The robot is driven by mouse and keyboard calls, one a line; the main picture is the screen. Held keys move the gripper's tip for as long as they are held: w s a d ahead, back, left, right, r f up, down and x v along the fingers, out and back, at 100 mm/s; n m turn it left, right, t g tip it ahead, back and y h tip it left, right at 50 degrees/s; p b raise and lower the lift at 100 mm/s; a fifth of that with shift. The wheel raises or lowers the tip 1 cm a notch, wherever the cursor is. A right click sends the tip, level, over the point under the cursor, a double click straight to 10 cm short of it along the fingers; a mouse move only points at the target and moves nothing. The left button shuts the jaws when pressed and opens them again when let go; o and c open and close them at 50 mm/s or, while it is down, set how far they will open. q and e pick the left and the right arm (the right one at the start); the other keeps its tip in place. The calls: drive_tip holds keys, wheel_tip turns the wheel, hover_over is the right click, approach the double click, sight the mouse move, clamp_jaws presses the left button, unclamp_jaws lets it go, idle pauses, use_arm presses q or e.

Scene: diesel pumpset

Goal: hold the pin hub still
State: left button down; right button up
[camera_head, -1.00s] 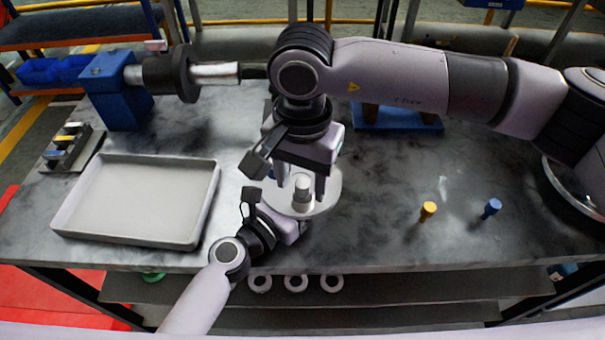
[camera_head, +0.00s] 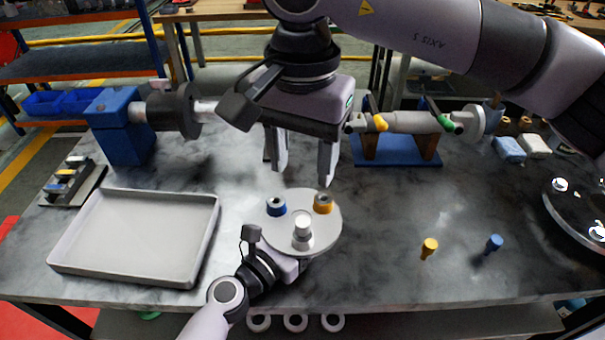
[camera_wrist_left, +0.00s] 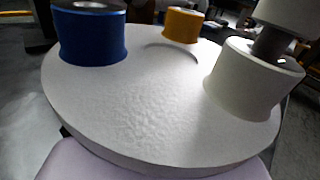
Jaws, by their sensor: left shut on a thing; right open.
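The pin hub (camera_head: 321,222) is a pale round disc near the table's front edge. It carries a blue collar (camera_head: 276,206), an orange collar (camera_head: 323,204) and a white collar (camera_head: 302,242) with a pale-headed pin (camera_head: 303,224) in it. The disc and collars also fill the left wrist view (camera_wrist_left: 150,110). My left gripper (camera_head: 292,266) is shut on the hub's front rim; its fingertips are mostly hidden under the disc. My right gripper (camera_head: 302,174) is open and empty above the hub, fingers pointing down, apart from the pins.
A yellow pin (camera_head: 429,249) and a blue pin (camera_head: 493,244) stand on the table to the right. An empty grey tray (camera_head: 135,284) lies left. A blue stand with a shaft (camera_head: 125,132) and a blue cradle (camera_head: 392,153) are at the back.

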use_arm(q)
drive_tip(key=shift+c, duration=0.3)
unclamp_jaws()
